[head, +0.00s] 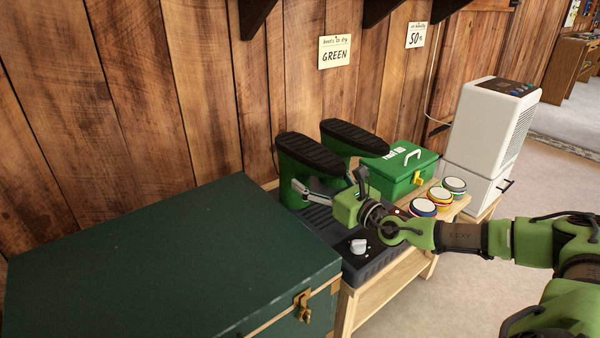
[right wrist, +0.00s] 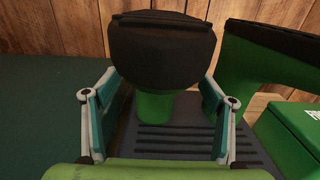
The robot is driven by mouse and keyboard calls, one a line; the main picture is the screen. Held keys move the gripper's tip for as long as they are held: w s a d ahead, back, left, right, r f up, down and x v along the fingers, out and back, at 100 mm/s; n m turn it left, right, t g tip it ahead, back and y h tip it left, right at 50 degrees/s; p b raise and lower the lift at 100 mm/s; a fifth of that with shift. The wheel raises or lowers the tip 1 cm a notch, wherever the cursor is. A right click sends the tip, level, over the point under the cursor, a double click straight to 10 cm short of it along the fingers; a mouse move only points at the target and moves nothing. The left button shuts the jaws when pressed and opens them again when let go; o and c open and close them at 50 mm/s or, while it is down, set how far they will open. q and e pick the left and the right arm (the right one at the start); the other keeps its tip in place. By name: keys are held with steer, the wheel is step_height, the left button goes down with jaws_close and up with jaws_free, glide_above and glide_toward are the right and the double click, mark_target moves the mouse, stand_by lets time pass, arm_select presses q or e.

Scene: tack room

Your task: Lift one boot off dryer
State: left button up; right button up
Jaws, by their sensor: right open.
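Two green boots with black soles stand upside down on the dark boot dryer (head: 352,262). The near-left boot (head: 292,178) is in front of my right gripper (head: 330,184); the other boot (head: 352,138) stands behind it to the right. In the right wrist view, my right gripper (right wrist: 160,88) is open, with one finger on each side of the near-left boot (right wrist: 158,108). The boot shows beyond and between the fingers; I cannot tell whether they touch it. The second boot (right wrist: 262,82) is right of the fingers. My left gripper is not in view.
A dark green chest (head: 170,260) fills the left front. Right of the dryer are a green box (head: 400,172), several round tins (head: 440,197) and a white appliance (head: 490,130). A card reading "boots to dry GREEN" (head: 334,52) hangs on the plank wall.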

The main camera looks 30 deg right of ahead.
mark_target(309, 181)
steer(key=w, duration=0.4)
steer(key=shift+w+a+f, duration=0.15)
steer(key=shift+a, duration=0.2)
